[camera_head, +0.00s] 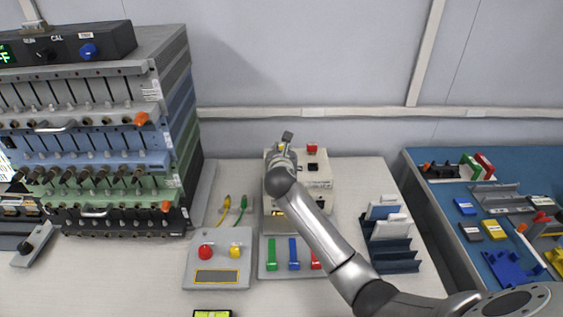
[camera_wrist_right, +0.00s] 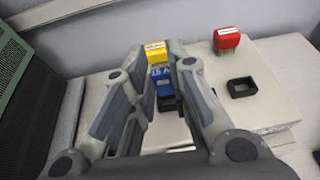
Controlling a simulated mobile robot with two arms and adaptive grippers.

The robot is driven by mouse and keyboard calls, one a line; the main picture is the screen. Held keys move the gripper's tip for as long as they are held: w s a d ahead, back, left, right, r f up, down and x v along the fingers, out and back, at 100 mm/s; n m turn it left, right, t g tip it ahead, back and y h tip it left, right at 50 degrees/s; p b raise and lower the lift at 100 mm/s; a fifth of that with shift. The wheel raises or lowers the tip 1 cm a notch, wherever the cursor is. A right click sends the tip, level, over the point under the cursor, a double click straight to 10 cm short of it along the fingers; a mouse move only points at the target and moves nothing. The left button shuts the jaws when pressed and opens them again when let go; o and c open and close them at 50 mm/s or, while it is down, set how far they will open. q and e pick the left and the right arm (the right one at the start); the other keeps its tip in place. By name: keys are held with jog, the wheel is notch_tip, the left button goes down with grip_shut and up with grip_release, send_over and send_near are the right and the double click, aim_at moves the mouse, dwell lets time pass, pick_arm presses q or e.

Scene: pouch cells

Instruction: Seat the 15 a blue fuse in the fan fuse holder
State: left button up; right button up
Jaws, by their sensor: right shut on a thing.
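The blue fuse (camera_wrist_right: 162,82) is between the fingertips of my right gripper (camera_wrist_right: 165,75) in the right wrist view, and the gripper is shut on it. The right gripper (camera_head: 282,144) also shows in the head view, over the left part of the cream fuse box (camera_head: 319,186). A black holder (camera_wrist_right: 168,104) shows just below the blue fuse; I cannot tell whether the fuse is in it or above it. I cannot read the holders' labels. My left gripper is not in view.
A yellow fuse (camera_wrist_right: 155,50) stands just behind the blue one. A red fuse (camera_wrist_right: 227,39) and an empty black holder (camera_wrist_right: 241,87) are to the right on the box. A button panel (camera_head: 218,262) and a blue parts table (camera_head: 480,215) stand nearby.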

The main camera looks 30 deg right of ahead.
jog(key=shift+w+f, duration=0.2)
jog(key=shift+f, duration=0.1)
notch_tip(320, 180, down, 2)
jog(key=shift+f, duration=0.2)
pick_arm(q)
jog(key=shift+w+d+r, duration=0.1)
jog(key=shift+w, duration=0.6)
pick_arm(e)
jog(key=shift+f, duration=0.45)
jog(key=shift+d, duration=0.1)
